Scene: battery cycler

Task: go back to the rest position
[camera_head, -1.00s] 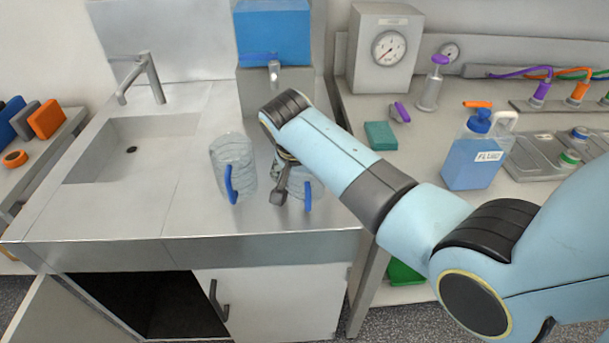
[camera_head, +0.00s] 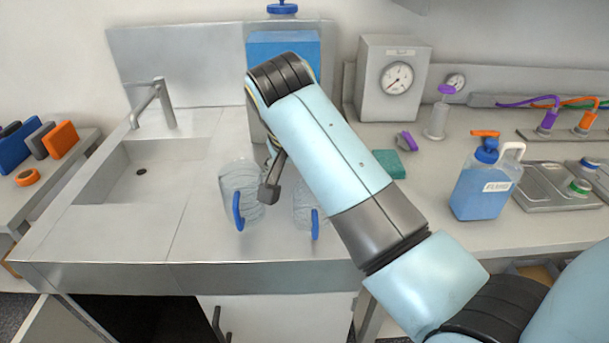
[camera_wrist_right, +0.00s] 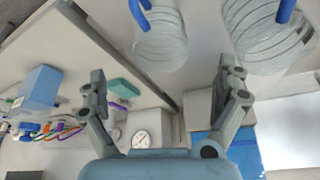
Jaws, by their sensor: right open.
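My right arm comes in from the lower right in the head view. Its gripper (camera_head: 270,185) hangs over the counter between two clear ribbed jugs, partly hidden by the wrist. In the right wrist view the fingers of this gripper (camera_wrist_right: 155,75) are spread wide with nothing held between them. The left jug (camera_head: 240,182) and the right jug (camera_head: 304,202) stand upright on the counter, each with a blue handle. The right jug is partly covered by my arm. Both jugs (camera_wrist_right: 160,45) (camera_wrist_right: 262,38) show beyond the fingers in the wrist view. My left gripper is not in view.
A sink (camera_head: 120,178) with a faucet (camera_head: 160,100) is at the left. A blue tank (camera_head: 285,48) stands behind my arm. On the right bench are a gauge box (camera_head: 372,95), a teal block (camera_head: 388,163) and a blue fluid jug (camera_head: 478,192).

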